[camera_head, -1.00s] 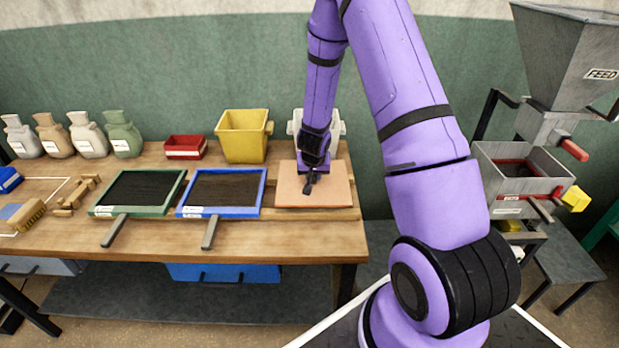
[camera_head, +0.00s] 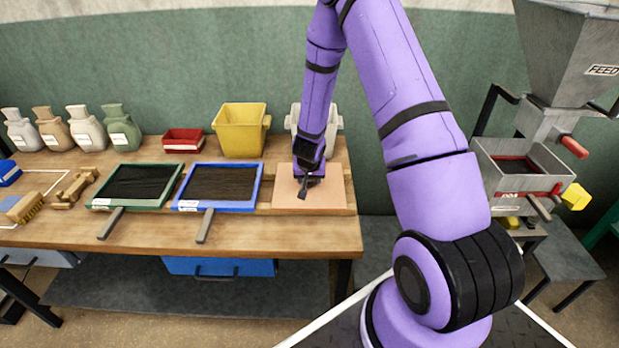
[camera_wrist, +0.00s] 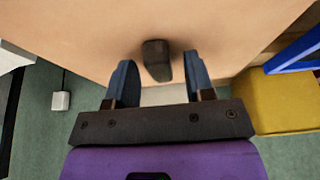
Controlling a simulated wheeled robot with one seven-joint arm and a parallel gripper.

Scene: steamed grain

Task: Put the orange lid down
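The orange lid (camera_head: 330,190) is a flat, pale orange board lying level at the right end of the wooden table. It fills the upper part of the wrist view (camera_wrist: 90,30). A dark handle (camera_wrist: 157,60) stands up from it. My gripper (camera_wrist: 160,80) is open, with its two fingers spread on either side of the handle and a visible gap to each. In the head view my gripper (camera_head: 308,185) points down over the middle of the lid and hides part of it. What lies under the lid is hidden.
A blue-framed tray (camera_head: 257,190) lies just left of the lid, with a green-framed tray (camera_head: 173,190) beyond it. A yellow bin (camera_head: 240,132) and a pale bin (camera_head: 333,123) stand behind. A feed hopper (camera_head: 560,60) stands at the right, off the table.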

